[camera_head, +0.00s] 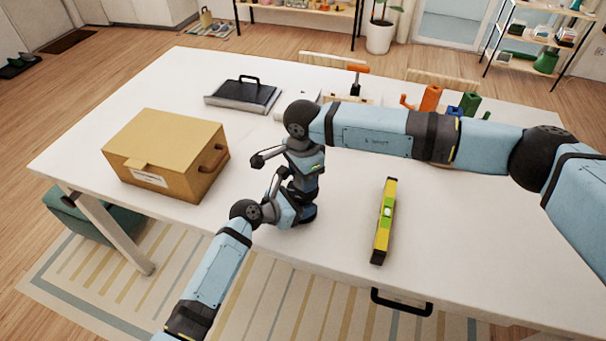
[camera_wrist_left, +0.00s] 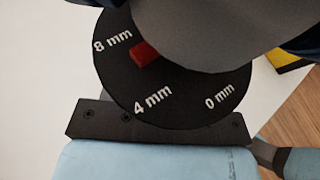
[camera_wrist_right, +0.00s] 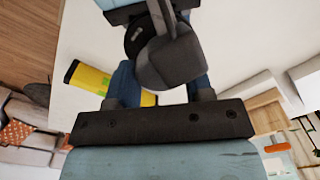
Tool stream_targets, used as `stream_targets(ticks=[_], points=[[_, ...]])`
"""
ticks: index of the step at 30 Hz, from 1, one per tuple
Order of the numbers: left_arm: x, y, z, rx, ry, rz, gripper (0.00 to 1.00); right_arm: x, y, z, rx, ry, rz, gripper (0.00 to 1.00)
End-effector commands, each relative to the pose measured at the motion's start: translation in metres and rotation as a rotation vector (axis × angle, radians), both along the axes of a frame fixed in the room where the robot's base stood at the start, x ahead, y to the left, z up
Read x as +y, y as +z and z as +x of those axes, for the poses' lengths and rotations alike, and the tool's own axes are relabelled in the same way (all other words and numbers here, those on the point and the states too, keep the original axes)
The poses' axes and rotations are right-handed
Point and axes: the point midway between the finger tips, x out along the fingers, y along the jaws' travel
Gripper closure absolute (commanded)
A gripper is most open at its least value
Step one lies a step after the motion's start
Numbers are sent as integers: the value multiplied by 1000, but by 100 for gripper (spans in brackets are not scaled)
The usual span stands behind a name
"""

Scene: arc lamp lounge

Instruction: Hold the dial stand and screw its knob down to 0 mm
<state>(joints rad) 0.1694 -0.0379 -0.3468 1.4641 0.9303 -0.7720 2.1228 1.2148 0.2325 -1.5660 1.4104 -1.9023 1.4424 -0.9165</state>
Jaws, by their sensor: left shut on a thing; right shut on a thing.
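The dial stand is mostly hidden by my grippers in the head view. Its black dial (camera_wrist_left: 118,75) shows in the left wrist view, marked 8 mm, 4 mm and 0 mm. A red pointer (camera_wrist_left: 145,52) lies between the 8 mm and 4 mm marks. The grey knob (camera_wrist_right: 172,62) is between the fingers of my right gripper in the right wrist view; it also shows over the dial (camera_wrist_left: 200,30). My right gripper (camera_head: 303,182) is shut on the knob from above. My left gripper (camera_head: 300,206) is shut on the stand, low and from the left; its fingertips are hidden.
A green-yellow spirit level (camera_head: 384,220) lies right of the grippers. A cardboard-coloured box (camera_head: 165,150) with a handle stands left, and a dark flat case (camera_head: 243,95) lies behind. Orange, blue and green items (camera_head: 430,98) stand at the back right. The white table between is clear.

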Motion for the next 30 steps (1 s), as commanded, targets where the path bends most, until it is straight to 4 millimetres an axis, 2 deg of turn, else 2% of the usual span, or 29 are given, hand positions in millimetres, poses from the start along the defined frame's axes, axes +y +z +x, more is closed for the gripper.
stream_targets(ticks=[19, 20, 23, 30], points=[[2, -4, -1, 7, 2, 5, 89, 3, 4, 0, -1, 68, 6, 76], [2, -4, -1, 7, 2, 5, 89, 3, 4, 0, -1, 68, 6, 50], [2, -4, -1, 7, 2, 5, 89, 2, 4, 0, -2, 67, 5, 27], [1, -4, -1, 6, 1, 4, 89, 1, 2, 0, -1, 65, 3, 26]])
